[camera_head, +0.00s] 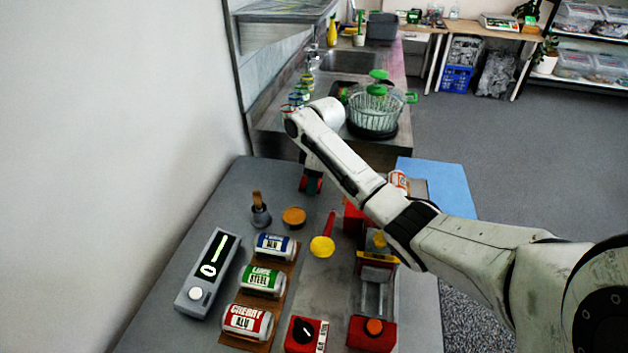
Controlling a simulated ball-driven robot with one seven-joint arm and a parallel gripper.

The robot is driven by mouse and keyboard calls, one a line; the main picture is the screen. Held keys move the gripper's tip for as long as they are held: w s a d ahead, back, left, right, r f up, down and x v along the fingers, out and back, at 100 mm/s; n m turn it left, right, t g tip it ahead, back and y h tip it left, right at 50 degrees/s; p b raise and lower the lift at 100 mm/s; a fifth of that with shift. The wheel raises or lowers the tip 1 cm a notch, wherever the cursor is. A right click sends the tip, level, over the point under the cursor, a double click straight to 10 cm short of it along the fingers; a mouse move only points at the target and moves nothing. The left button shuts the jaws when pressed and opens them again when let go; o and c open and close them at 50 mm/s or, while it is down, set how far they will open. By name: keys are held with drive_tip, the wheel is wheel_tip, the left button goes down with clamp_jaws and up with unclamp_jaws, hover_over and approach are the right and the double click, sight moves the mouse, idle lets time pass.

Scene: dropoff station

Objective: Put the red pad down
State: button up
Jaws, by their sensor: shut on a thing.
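My gripper (311,180) points down over the far part of the grey table (215,245), beyond the cans and the brush. It is shut on a small red thing, most likely the red pad (319,186), of which only small red bits show beside the dark fingers. The fingers and arm hide the rest of it. I cannot tell whether the pad touches the table or hangs just above it.
Near are a grey device (208,270), several labelled cans (262,281), a brush (260,212), an orange disc (294,217), a yellow-and-red spoon (322,246) and a red-ended fixture (373,332). A blue sheet (445,185) lies right.

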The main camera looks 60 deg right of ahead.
drive_tip(key=shift+f, duration=0.3)
drive_tip(key=shift+s+a+f, duration=0.15)
drive_tip(key=shift+f, duration=0.25)
drive_tip(key=o, duration=1.1)
drive_tip(key=shift+f, duration=0.2)
drive_tip(key=shift+c, duration=0.2)
drive_tip(key=shift+o, duration=0.2)
wheel_tip(320, 180, up, 14)
drive_tip(key=s+p, duration=0.1)
drive_tip(key=p, duration=0.1)
drive_tip(key=shift+d+f, duration=0.15)
drive_tip(key=shift+d, duration=0.2)
drive_tip(key=shift+s, duration=0.1)
